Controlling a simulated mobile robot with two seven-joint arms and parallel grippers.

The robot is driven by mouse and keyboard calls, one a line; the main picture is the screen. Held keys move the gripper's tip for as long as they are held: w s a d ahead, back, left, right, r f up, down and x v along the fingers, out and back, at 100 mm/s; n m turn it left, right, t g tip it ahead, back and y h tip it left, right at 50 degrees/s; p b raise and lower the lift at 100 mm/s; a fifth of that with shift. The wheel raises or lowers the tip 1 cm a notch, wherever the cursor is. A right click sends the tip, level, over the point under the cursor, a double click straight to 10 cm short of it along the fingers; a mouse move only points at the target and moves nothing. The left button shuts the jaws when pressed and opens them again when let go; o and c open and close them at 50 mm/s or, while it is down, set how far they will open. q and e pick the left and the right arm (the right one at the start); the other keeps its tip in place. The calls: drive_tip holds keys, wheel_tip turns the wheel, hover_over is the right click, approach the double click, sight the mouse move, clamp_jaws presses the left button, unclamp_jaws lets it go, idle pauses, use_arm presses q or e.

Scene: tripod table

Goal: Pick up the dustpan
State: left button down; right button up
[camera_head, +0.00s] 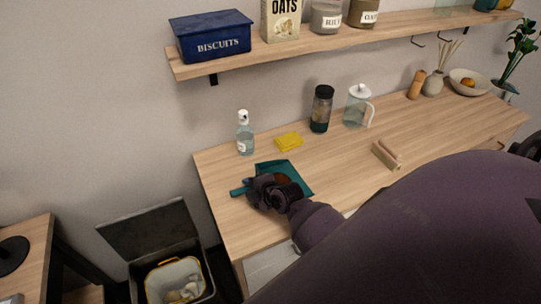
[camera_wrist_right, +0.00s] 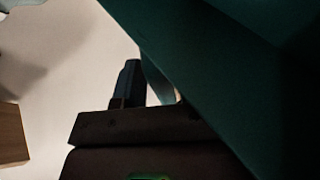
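The teal dustpan (camera_head: 299,184) is at the left end of the wooden counter, its pan partly covered by my right gripper and wrist. The tip of its handle (camera_head: 237,192) sticks out to the left of the gripper. My right gripper (camera_head: 254,189) is at the handle, and its fingers are hard to make out there. In the right wrist view the dustpan (camera_wrist_right: 240,60) is a large dark teal surface close to the camera, and one dark finger (camera_wrist_right: 129,84) shows beside it. The second finger and the grip are hidden. My left gripper is not in view.
A yellow sponge (camera_head: 289,141), spray bottle (camera_head: 245,134), dark jar (camera_head: 321,109) and glass press (camera_head: 358,106) stand behind the dustpan. A wooden brush (camera_head: 386,155) lies to the right. An open bin (camera_head: 166,262) is below left. A shelf (camera_head: 350,40) runs above.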

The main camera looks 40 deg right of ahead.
drive_tip(key=shift+w, duration=0.1)
clamp_jaws()
